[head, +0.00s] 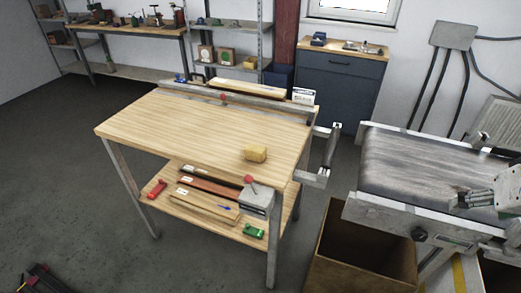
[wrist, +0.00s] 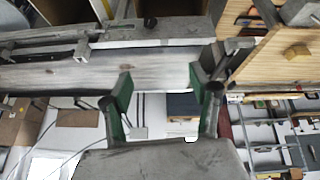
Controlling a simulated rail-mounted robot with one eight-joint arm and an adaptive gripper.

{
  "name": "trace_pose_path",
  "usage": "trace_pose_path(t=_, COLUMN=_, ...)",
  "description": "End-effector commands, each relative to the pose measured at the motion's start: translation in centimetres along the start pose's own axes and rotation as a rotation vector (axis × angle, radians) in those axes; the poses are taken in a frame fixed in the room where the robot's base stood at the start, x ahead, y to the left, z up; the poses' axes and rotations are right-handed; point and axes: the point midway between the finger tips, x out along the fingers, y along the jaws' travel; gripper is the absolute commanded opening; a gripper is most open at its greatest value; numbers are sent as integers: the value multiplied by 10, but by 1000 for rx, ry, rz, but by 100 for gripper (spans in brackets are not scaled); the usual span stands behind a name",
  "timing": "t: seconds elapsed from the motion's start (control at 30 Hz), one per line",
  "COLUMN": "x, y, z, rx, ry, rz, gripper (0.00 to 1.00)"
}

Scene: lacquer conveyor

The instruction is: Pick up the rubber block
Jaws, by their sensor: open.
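A small yellow-tan block, which looks like the rubber block (head: 255,152), lies on the wooden workbench top (head: 180,125), near its front right corner. It also shows in the wrist view (wrist: 297,50), near the right edge and outside my fingers. My gripper (head: 462,200) is at the right edge of the head view, over the conveyor and well to the right of the block. In the wrist view, its two green-sided fingers (wrist: 160,76) stand wide apart with nothing held between them. The conveyor belt lies beyond the fingertips.
The grey conveyor (head: 420,170) stands right of the workbench, with a gap between them. An open brown box (head: 365,240) stands below on the floor. A metal bracket (head: 332,150) juts from the bench's right side. The bench top around the block is clear.

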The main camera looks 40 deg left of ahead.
Motion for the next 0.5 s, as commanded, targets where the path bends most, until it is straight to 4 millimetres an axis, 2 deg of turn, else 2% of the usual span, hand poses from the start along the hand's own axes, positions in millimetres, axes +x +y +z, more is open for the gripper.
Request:
trace_pose_path(t=0.03, x=2, y=-8, z=-19, rx=-42, ry=-11, rz=-16, gripper=57)
trace_pose_path(t=0.1, x=5, y=-19, z=-40, rx=-101, ry=-26, rz=-37, gripper=57)
trace_pose_path(t=0.27, x=15, y=-47, z=-86, rx=-235, ry=-60, rz=-85, gripper=57)
trace_pose_path(t=0.5, x=39, y=-102, z=-148, rx=-438, ry=-105, rz=-158, gripper=57)
